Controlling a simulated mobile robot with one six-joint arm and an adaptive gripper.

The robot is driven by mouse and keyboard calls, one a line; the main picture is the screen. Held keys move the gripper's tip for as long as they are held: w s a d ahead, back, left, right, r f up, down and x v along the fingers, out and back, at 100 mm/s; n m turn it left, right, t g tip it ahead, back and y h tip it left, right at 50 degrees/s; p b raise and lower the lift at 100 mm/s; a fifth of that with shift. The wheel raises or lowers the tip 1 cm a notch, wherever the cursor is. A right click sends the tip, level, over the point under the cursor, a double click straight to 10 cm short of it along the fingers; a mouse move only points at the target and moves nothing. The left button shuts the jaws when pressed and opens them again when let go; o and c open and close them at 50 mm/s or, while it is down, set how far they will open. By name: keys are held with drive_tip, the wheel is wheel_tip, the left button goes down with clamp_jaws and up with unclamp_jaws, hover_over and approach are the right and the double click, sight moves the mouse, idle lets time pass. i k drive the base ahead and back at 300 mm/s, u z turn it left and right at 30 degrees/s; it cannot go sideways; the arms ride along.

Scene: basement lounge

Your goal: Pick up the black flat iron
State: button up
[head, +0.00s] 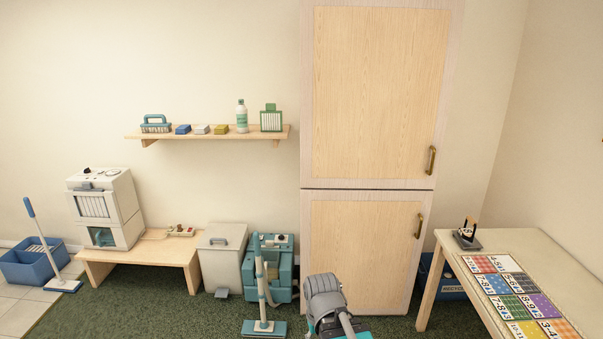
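A small dark object, which looks like the black flat iron (467,239), is on the back left corner of the light wooden table (448,262) at the right. It has a dark base and an upright part in black and tan; fine detail is too small to tell. Nothing touches it from my side. A grey part of my own arm shows at the bottom centre, well to the left of the table. My gripper's fingers are not visible.
Several colourful numbered cards (538,305) lie on the table in front of the iron. A tall wooden cabinet (380,95) stands left of it, with a blue bin (449,288) under the table. A teal cleaning machine (274,265) and mop (263,300) stand on green carpet.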

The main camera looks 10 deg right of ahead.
sight(466, 235)
drive_tip(key=z, duration=0.3)
drive_tip(key=i, duration=0.75)
drive_tip(key=z, duration=0.95)
drive_tip(key=i, duration=1.2)
drive_tip(key=z, duration=0.35)
drive_tip(key=k, duration=0.9)
drive_tip(key=z, duration=0.1)
drive_tip(key=i, duration=0.45)
